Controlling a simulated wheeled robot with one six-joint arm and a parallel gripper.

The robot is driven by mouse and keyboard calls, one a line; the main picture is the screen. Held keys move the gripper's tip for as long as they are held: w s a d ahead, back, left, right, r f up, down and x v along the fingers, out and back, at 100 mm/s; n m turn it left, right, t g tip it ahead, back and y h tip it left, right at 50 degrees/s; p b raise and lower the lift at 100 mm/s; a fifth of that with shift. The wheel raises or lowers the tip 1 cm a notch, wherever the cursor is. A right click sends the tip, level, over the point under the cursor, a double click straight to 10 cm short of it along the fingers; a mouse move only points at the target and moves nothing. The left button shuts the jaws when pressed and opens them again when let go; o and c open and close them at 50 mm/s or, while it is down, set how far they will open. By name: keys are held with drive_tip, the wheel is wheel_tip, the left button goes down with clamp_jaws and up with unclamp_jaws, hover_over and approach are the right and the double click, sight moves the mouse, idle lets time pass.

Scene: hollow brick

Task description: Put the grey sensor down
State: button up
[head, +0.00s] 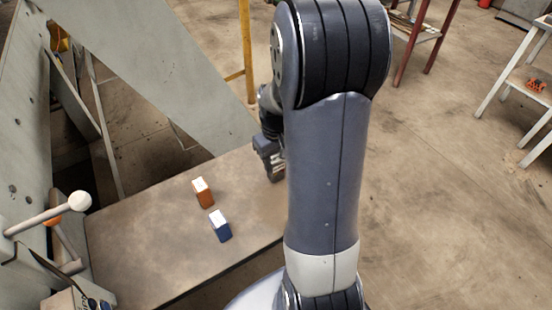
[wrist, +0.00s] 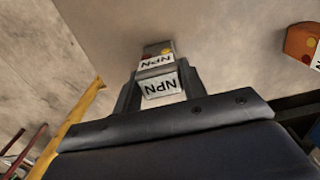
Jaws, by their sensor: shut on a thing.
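My gripper (wrist: 158,85) is shut on the grey sensor (wrist: 155,48), which shows between the fingers in the wrist view. White faces marked NPN and small red and yellow dots are visible on it. In the head view my gripper (head: 272,168) is low over the far right part of the tabletop (head: 140,245), partly hidden by my arm. I cannot clearly make out the sensor there, nor tell whether it touches the tabletop.
An orange sensor (head: 203,194) and a blue sensor (head: 220,228) stand on the tabletop left of my gripper. The orange one also shows in the wrist view (wrist: 297,40). A lever with a white knob (head: 80,201) is at the left. The tabletop's left part is clear.

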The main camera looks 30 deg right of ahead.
drive_tip(key=o, duration=1)
wheel_tip(320, 180, up, 12)
drive_tip(key=shift+r+p, duration=0.15)
drive_tip(key=shift+p, duration=0.8)
drive_tip(key=shift+o, duration=0.4)
